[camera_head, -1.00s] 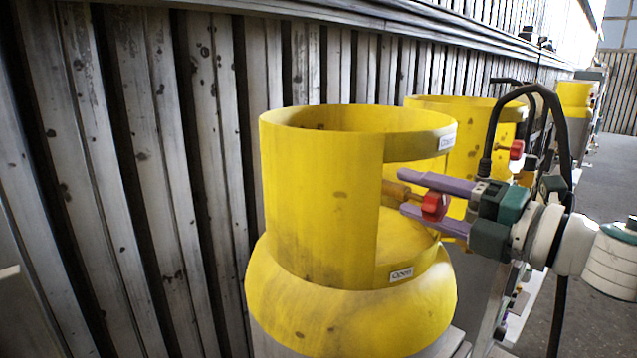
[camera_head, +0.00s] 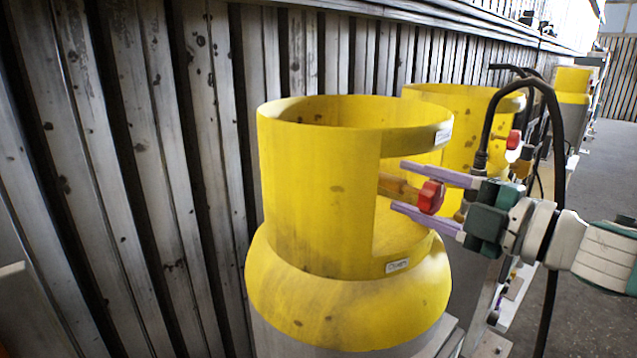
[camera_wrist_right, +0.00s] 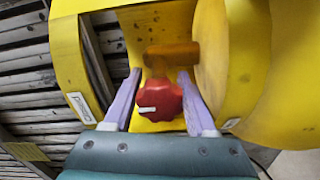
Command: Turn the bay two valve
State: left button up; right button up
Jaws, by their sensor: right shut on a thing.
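A yellow gas cylinder collar (camera_head: 320,190) stands in the middle of the head view. Its red valve knob (camera_head: 431,196) sits in the collar's side opening on a short brass stem (camera_head: 398,185). My right gripper (camera_head: 405,187) reaches in from the right, with one purple finger above the knob and one below it. In the right wrist view, the red knob (camera_wrist_right: 163,99) with a white mark lies between the two fingers (camera_wrist_right: 160,76), and the brass stem (camera_wrist_right: 172,53) shows beyond it. The gripper is shut on the knob. My left gripper is out of view.
A second yellow cylinder (camera_head: 470,110) with its own red knob (camera_head: 513,139) stands behind. A black hose (camera_head: 556,150) loops up close to my right wrist. A corrugated metal wall (camera_head: 150,180) runs along the left. Grey floor (camera_head: 612,165) is open at the right.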

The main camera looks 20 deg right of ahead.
aim_at(440, 201)
jog(key=o, duration=1.4)
jog(key=b+v, duration=0.2)
jog(key=v, duration=0.7)
jog(key=shift+s+f, duration=0.1)
jog(key=shift+s+d, duration=0.15)
jog(key=shift+s, duration=0.2)
